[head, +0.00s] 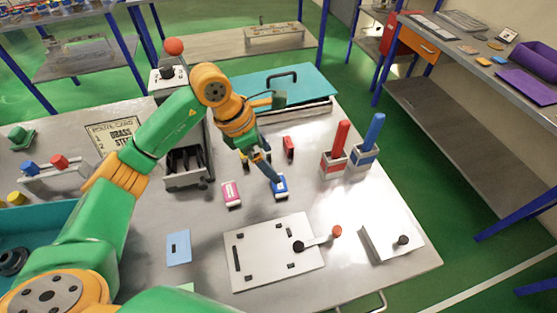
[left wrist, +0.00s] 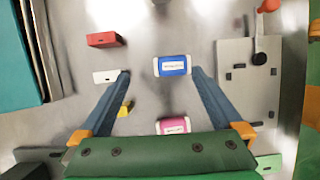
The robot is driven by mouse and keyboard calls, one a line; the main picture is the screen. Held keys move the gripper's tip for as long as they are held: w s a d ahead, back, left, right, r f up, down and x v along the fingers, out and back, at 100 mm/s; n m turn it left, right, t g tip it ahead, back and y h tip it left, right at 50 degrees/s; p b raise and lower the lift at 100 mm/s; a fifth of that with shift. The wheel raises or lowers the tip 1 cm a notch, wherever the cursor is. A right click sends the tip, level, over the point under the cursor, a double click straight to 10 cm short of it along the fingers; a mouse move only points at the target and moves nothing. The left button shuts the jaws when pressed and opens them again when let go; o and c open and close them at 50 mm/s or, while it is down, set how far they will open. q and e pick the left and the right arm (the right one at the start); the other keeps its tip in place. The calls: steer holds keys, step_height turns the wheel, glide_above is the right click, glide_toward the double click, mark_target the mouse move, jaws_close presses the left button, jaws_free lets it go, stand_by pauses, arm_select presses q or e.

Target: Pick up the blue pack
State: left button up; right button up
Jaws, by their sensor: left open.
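The blue pack (head: 280,187) is a small blue block with a white label, lying on the grey table. In the left wrist view the blue pack (left wrist: 172,65) lies between the lines of the two fingertips, nearer the right one. My left gripper (head: 270,176) is open and empty, pointing down just over the pack; its blue fingers partly cover it in the head view. The open fingers also show in the left wrist view (left wrist: 161,73), with a gap on each side of the pack. Whether the fingertips are level with the pack I cannot tell. My right gripper is not in view.
A pink pack (head: 231,194) lies just left of the blue one. A red block (head: 288,149) lies behind it. Red and blue handles (head: 342,135) stand to the right. A white plate with a lever (head: 275,252) lies in front. A teal-lidded box (head: 290,85) stands behind.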

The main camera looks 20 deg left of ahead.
mark_target(280, 185)
arm_select(q)
steer(key=s+d+f+p, duration=0.1)
steer(key=s+f+p, duration=0.1)
steer(key=f, duration=0.1)
steer(key=shift+s+d+p, duration=0.1)
steer(key=shift+d+p, duration=0.2)
steer(key=shift+d, duration=0.1)
steer(key=x, duration=0.2)
steer(key=shift+f, duration=0.35)
steer(key=shift+w+a+f, duration=0.1)
steer(key=shift+w+f, duration=0.15)
steer(key=shift+w, duration=0.25)
steer(key=shift+s+r, duration=0.1)
steer(key=shift+s, duration=0.1)
steer(key=c, duration=1.2)
steer(key=shift+w, duration=0.1)
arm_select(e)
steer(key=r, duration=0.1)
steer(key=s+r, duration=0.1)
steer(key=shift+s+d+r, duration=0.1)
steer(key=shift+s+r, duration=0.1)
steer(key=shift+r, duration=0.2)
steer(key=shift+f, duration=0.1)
